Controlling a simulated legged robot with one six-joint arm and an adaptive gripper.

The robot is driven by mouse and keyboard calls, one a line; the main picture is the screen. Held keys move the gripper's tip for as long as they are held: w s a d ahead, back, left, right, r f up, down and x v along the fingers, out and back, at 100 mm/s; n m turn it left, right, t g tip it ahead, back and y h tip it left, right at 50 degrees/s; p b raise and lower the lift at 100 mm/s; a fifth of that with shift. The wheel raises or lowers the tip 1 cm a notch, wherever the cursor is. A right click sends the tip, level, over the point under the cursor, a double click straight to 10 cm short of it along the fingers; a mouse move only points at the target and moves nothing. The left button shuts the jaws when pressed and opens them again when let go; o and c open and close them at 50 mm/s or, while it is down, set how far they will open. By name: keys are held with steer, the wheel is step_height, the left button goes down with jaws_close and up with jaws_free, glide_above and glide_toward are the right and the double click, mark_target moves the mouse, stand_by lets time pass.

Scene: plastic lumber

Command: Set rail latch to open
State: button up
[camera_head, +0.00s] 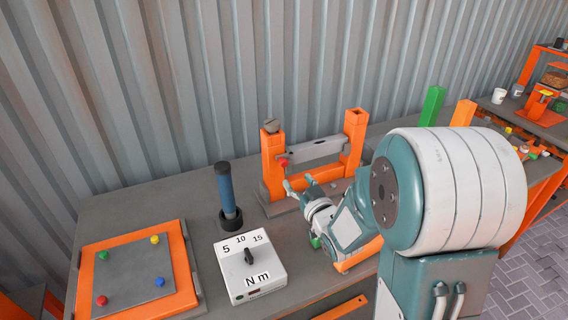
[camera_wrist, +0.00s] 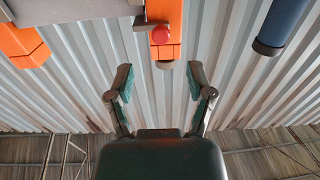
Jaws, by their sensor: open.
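The rail latch is a grey bar (camera_head: 315,149) lying across an orange frame with two posts. A red knob (camera_head: 283,162) sits at the bar's left end, by the left orange post (camera_head: 271,168). In the wrist view the red knob (camera_wrist: 160,33) shows in front of an orange post, above the gap between my fingertips. My gripper (camera_head: 300,182) is open and empty, just below and to the right of the knob in the head view. Its two fingers (camera_wrist: 160,82) are spread wide in the wrist view, apart from the knob.
A blue-handled cylinder (camera_head: 227,193) stands left of the frame. A white torque box (camera_head: 249,268) with a black dial and an orange-edged panel (camera_head: 187,270) with coloured knobs lie on the grey table. A green post (camera_head: 432,106) stands beyond my arm. Corrugated wall lies behind.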

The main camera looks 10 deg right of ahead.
mark_target(285, 165)
steer(key=w, duration=0.2)
steer(key=w+a, duration=0.1)
steer(key=w, duration=0.2)
steer(key=w+a, duration=0.1)
steer(key=w, duration=0.2)
steer(key=shift+w, duration=0.15)
steer(key=shift+d, duration=0.1)
jaws_close()
